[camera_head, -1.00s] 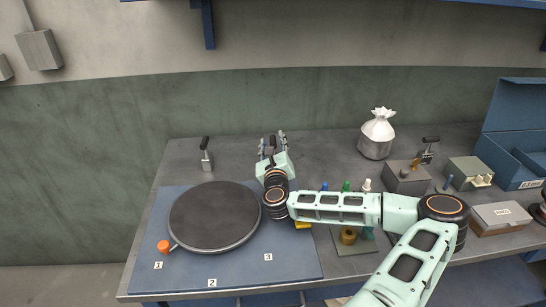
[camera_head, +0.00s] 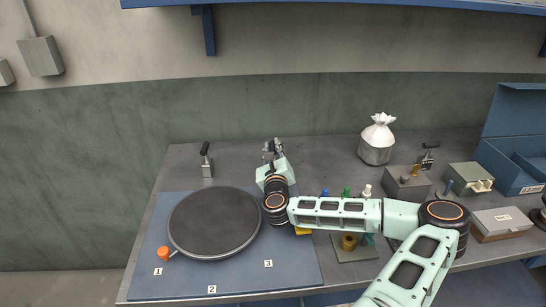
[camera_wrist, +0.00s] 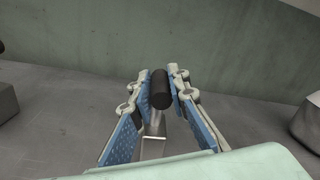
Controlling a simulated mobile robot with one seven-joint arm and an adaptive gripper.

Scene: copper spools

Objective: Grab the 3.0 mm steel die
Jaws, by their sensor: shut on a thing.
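My gripper (camera_head: 273,148) is at the back middle of the bench. In the wrist view, its blue-padded fingers (camera_wrist: 160,82) are shut on the black handle of a steel die (camera_wrist: 160,94). A metal stem and pale base show below the handle, seemingly on the bench. No size mark on it can be read. A similar black-handled piece (camera_head: 206,161) stands at the back left of the bench, apart from my gripper. Another black-handled piece (camera_head: 427,157) stands at the right, behind a grey block.
A round dark plate (camera_head: 213,221) with an orange knob lies on the blue mat (camera_head: 235,287). Grey blocks (camera_head: 408,184), a box (camera_head: 503,220) and a blue case (camera_head: 515,120) crowd the right. The bench's back left is mostly clear.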

